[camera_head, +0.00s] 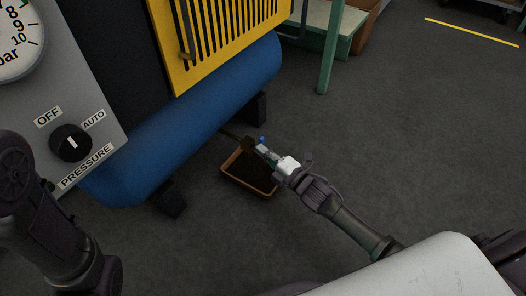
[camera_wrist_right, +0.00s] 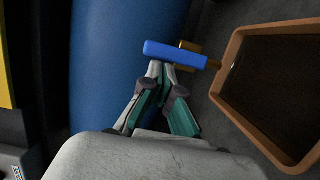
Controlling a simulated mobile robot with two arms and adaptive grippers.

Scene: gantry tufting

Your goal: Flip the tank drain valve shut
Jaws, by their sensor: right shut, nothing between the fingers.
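The blue tank (camera_head: 205,125) lies on short dark feet under the yellow grille. The drain valve has a blue lever handle (camera_wrist_right: 175,54) and a brass body (camera_wrist_right: 190,46) next to the tank in the right wrist view. In the head view the blue handle (camera_head: 262,139) is a small spot by the gripper. My right gripper (camera_wrist_right: 162,66) is shut and empty, its fingertips at the handle's near side; whether they touch it I cannot tell. It also shows in the head view (camera_head: 261,149). My left arm stands at the lower left; its gripper is out of view.
An orange-brown drip tray (camera_head: 236,176) with a dark inside lies on the floor below the valve. A grey panel (camera_head: 100,150) with a pressure knob (camera_head: 71,143) and a gauge stands at the left. Open floor lies to the right.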

